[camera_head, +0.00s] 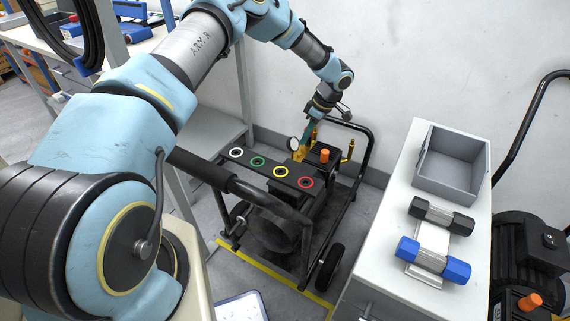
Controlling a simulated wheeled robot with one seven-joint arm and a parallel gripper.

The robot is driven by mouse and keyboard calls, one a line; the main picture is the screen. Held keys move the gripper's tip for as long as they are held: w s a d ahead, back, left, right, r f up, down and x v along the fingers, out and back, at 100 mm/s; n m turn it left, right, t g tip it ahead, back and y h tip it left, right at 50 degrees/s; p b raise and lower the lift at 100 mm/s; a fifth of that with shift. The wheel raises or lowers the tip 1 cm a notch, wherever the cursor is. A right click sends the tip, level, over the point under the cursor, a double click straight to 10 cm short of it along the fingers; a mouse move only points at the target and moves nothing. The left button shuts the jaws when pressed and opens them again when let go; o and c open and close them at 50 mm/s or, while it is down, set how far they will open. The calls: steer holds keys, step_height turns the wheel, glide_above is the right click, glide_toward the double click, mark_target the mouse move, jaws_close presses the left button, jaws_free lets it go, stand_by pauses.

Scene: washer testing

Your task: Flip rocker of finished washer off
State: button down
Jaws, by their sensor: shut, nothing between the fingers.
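A pressure washer with a black tube frame (366,150) stands on the floor in the middle. It has a black nozzle panel with several coloured rings, an orange cap (324,155), brass fittings and a round gauge (293,143). My gripper (306,141) points down at the far side of this washer, beside the gauge and brass fittings. It looks shut and empty; I cannot tell whether it touches the washer. No rocker can be made out on this washer. A second washer (522,262) at the right edge has a dark switch box (548,240); its rocker position is too small to read.
A white-topped cabinet (398,225) stands between the washers. It bears a grey bin (452,163) and black and blue cylindrical parts on a metal holder. A workbench is at the upper left. The wall is close behind the middle washer. Yellow tape marks the floor in front.

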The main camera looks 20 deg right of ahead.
steer(key=p+x, duration=0.1)
steer(key=x, duration=0.3)
steer(key=p+x, duration=0.1)
steer(key=x, duration=0.3)
steer(key=s+p+x, duration=0.1)
steer(key=x, duration=0.3)
steer(key=shift+a+f, duration=0.15)
steer(key=shift+f, duration=0.1)
steer(key=shift+s+a+f, duration=0.2)
steer(key=shift+f, duration=0.4)
steer(key=shift+s+a+f+t+h+p, duration=0.15)
steer(key=shift+a+f+t+h+p, duration=0.15)
steer(key=shift+h+p, duration=0.15)
steer(key=shift+f, duration=0.1)
steer(key=shift+d+b, duration=0.15)
steer(key=shift+b, duration=0.15)
steer(key=shift+w+d+b, duration=0.5)
steer(key=shift+r, duration=0.25)
